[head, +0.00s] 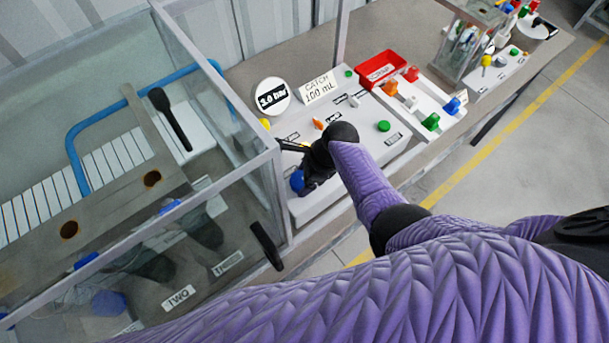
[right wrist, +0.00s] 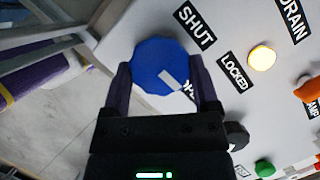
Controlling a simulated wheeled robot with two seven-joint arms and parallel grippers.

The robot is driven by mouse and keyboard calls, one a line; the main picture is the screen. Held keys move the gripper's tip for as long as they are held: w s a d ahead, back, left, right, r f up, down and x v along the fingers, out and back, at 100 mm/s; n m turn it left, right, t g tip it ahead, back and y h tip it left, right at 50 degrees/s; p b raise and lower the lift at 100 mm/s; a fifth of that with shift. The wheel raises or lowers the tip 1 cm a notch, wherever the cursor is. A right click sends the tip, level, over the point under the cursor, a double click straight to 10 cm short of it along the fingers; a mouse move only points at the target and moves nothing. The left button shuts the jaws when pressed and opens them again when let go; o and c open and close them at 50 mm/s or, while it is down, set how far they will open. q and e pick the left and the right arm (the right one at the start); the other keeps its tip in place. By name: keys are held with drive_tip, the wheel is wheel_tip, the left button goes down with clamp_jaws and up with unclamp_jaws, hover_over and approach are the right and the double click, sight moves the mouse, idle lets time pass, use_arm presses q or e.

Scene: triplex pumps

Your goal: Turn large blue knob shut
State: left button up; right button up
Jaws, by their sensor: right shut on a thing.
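The large blue knob (head: 297,180) is on the near left of the white sloped panel (head: 335,108). In the right wrist view the blue knob (right wrist: 158,62) is round and faceted. Its white pointer mark (right wrist: 172,80) points to the lower right, toward a label mostly hidden by a finger. The SHUT label (right wrist: 195,28) is at the knob's upper right. My right gripper (right wrist: 161,72) is shut on the knob, one finger on each side. In the head view my right gripper (head: 309,177) partly covers the knob. My left gripper is not in view.
A glass-walled enclosure (head: 270,150) stands close to the left of the panel. A yellow button (right wrist: 262,58), a green button (head: 384,126) and an orange knob (head: 318,124) share the panel. A red tray (head: 381,68) is behind it. Clear floor (head: 500,150) is at the right.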

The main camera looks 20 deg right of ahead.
drive_tip(key=n+g, duration=0.1)
drive_tip(key=n, duration=0.2)
drive_tip(key=shift+w, duration=0.1)
drive_tip(key=n+g+b, duration=0.2)
drive_tip(key=n, duration=0.3)
drive_tip(key=shift+w+f, duration=0.1)
drive_tip(key=shift+w, duration=0.05)
drive_tip(key=n+g+b, duration=0.1)
drive_tip(key=n, duration=0.1)
drive_tip(key=n+h+b, duration=0.1)
drive_tip(key=n+b, duration=0.1)
drive_tip(key=n, duration=0.1)
drive_tip(key=shift+w+a+g+h, duration=0.1)
drive_tip(key=shift+a+g+h, duration=0.05)
drive_tip(key=shift+g+h, duration=0.2)
drive_tip(key=n+h+b, duration=0.1)
drive_tip(key=n, duration=0.3)
drive_tip(key=shift+g, duration=0.35)
drive_tip(key=shift+b, duration=0.3)
drive_tip(key=shift+n, duration=0.4)
drive_tip(key=shift+a, duration=0.1)
